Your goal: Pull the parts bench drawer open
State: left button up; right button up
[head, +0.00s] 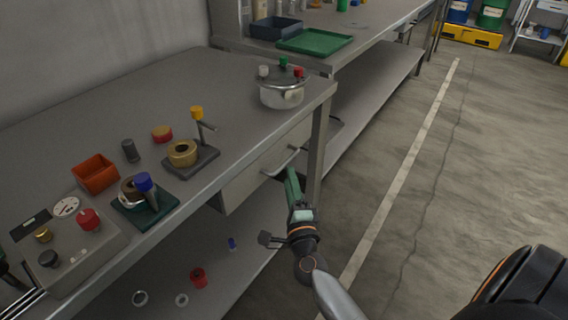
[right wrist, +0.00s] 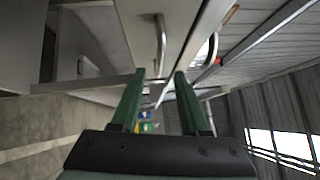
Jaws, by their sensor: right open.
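The parts bench drawer (head: 246,184) sits under the bench top near its right end and looks shut. Its grey bar handle (head: 285,163) stands out from the front. My right gripper (head: 289,172) is open, its green fingertips close to the handle in the head view. In the right wrist view the two green fingers stand apart with the handle (right wrist: 161,42) ahead of the gap between the tips (right wrist: 159,74). I cannot tell whether the fingers touch or straddle the bar.
The bench top (head: 150,90) holds a lidded metal pot (head: 282,95), an orange bin (head: 95,173), fixtures and a control box (head: 70,250). A bench leg (head: 318,150) stands just right of the drawer. Loose parts lie on the lower shelf (head: 225,270). The floor at right is open.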

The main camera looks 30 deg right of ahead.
aim_at(285, 162)
jog(key=x, duration=0.6)
jog(key=shift+w+d, duration=0.1)
jog(key=shift+w, duration=0.2)
jog(key=shift+c, duration=0.4)
grip_shut()
dwell(0.7)
